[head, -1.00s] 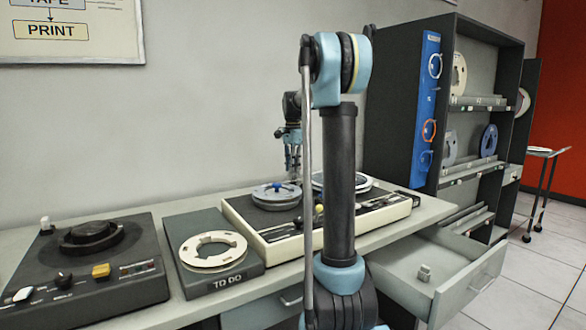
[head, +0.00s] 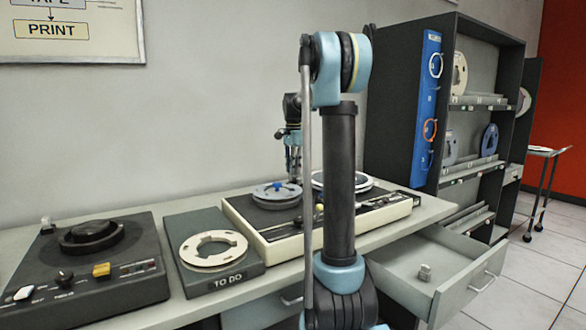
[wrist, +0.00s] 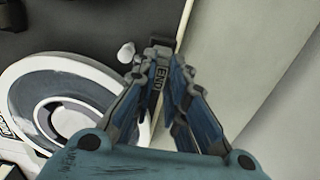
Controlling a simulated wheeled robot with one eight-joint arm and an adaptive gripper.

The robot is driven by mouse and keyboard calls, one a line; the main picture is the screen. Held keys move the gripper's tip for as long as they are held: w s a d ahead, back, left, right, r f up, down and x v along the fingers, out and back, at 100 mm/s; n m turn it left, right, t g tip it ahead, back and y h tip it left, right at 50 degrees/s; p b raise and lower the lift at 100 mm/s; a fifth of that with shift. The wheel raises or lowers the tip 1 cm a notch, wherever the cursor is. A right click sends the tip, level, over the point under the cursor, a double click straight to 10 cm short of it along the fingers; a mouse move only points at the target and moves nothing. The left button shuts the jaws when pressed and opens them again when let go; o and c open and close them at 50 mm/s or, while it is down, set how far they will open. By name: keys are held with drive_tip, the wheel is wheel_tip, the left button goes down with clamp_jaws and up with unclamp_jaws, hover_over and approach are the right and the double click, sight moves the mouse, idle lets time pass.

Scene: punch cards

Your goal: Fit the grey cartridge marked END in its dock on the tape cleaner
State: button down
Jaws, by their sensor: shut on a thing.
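In the wrist view the cartridge is beside the machine's cream back edge (wrist: 184,25), to the right of a small white post (wrist: 126,52) and a large white-and-grey reel (wrist: 45,95). I cannot make out the dock, or whether the cartridge touches the deck. The cartridge is too small to tell in the head view.
A dark machine with a black hub (head: 92,236) stands at the left. A TO DO tray (head: 238,282) holds a cream ring (head: 212,248). The wall is close behind the machine.

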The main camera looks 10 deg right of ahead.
drive_tip(key=shift+f, duration=1.3)
idle(0.6)
drive_tip(key=c, duration=1.5)
unclamp_jaws()
drive_tip(key=shift+c, duration=0.2)
drive_tip(key=shift+c, duration=0.9)
drive_tip(key=shift+r, duration=0.1)
drive_tip(key=shift+r, duration=3.95)
